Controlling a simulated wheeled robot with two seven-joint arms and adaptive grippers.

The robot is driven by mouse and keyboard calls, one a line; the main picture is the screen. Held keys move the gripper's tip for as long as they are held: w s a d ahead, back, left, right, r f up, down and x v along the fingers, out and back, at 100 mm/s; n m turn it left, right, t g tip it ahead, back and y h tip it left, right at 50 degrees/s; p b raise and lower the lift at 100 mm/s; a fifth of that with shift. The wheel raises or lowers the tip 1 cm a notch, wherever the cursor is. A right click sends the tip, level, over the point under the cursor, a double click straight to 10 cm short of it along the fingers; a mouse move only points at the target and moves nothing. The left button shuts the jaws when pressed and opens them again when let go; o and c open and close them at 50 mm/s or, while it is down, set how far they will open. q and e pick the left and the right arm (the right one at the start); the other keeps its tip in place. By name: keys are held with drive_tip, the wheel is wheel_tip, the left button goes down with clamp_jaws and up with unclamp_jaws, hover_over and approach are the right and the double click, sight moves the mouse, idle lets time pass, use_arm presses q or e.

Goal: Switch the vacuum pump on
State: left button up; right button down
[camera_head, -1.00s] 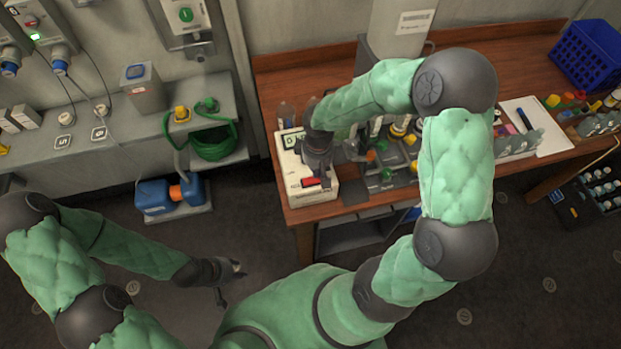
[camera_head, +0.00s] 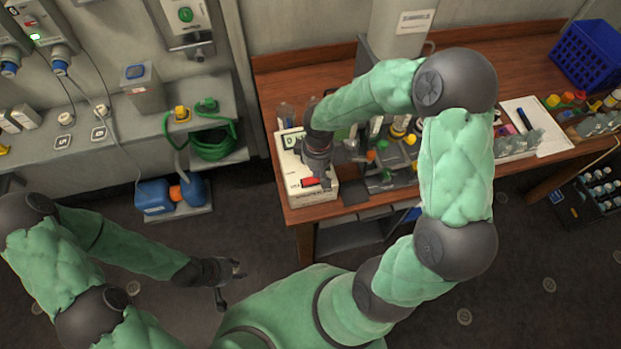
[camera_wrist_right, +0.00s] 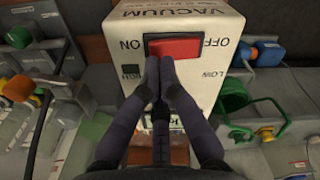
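The vacuum pump (camera_head: 297,190) is a cream box at the left end of the wooden bench. In the right wrist view the pump (camera_wrist_right: 203,25) shows VACUUM, ON, OFF and LOW lettering. Its red rocker switch (camera_wrist_right: 180,48) lies between ON at left and OFF at right; I cannot tell which side is pressed. A small dark green square (camera_wrist_right: 131,72) sits below ON and looks unlit. My right gripper (camera_wrist_right: 161,64) is shut and empty, its fingertips at the switch's near edge on the ON half; contact is unclear. My left gripper (camera_head: 230,283) is open and empty above the floor.
Small bottles and coloured-capped parts (camera_head: 392,150) crowd the bench right of the pump. A blue crate (camera_head: 588,55) stands at the far right. A grey shelf (camera_head: 95,140) with a green hose (camera_head: 212,140) runs along the left wall. A blue container (camera_head: 155,196) stands below it.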

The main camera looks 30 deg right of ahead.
drive_tip(key=shift+f+b, duration=0.95)
drive_tip(key=shift+f, duration=0.15)
idle(0.6)
drive_tip(key=shift+r, duration=0.1)
drive_tip(key=shift+r+p, duration=2.6)
drive_tip(key=shift+r, duration=0.85)
